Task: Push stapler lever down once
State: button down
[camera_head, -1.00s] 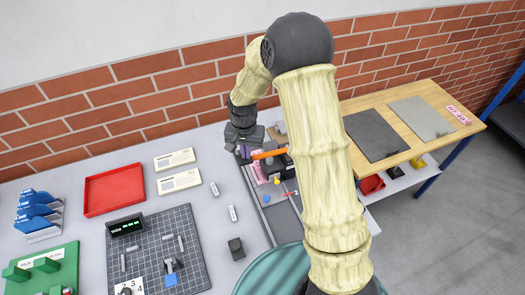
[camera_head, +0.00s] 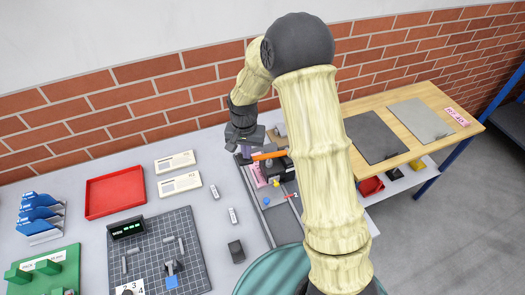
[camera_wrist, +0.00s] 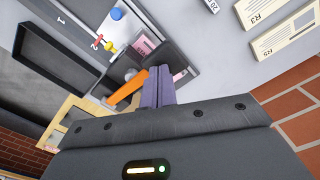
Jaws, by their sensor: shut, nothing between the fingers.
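The stapler's orange lever (camera_head: 268,155) shows at the back of the bench, to the left of my arm. In the wrist view the lever (camera_wrist: 128,90) lies beside the fingers, over a dark body. My gripper (camera_head: 246,154) points down at the lever's left end. Its purple fingers (camera_wrist: 158,84) are together with nothing between them. The fingers overlap the lever's end in the wrist view; I cannot tell whether they touch it. Part of the stapler body is hidden by the gripper and arm.
A red tray (camera_head: 114,192), cream label cards (camera_head: 181,183) and a dark grid mat (camera_head: 188,230) lie to the left. A wooden table (camera_head: 427,96) stands right. A brick wall is behind.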

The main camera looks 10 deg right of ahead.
notch_tip(320, 180, up, 8)
jog(key=p, duration=0.5)
dwell(0.5)
dwell(0.7)
jog(key=s+d+n+t+b, duration=0.1)
jog(key=s+d+b, duration=0.3)
jog(key=s, duration=0.4)
jog(key=s+d+n+t+b, duration=0.1)
jog(key=s+d+b, duration=0.3)
jog(key=s, duration=0.5)
jog(key=shift+s+d+r+n+t, duration=0.15)
jog(key=shift+d+r+n+t, duration=0.15)
jog(key=shift+d+n, duration=0.75)
jog(key=shift+d, duration=0.15)
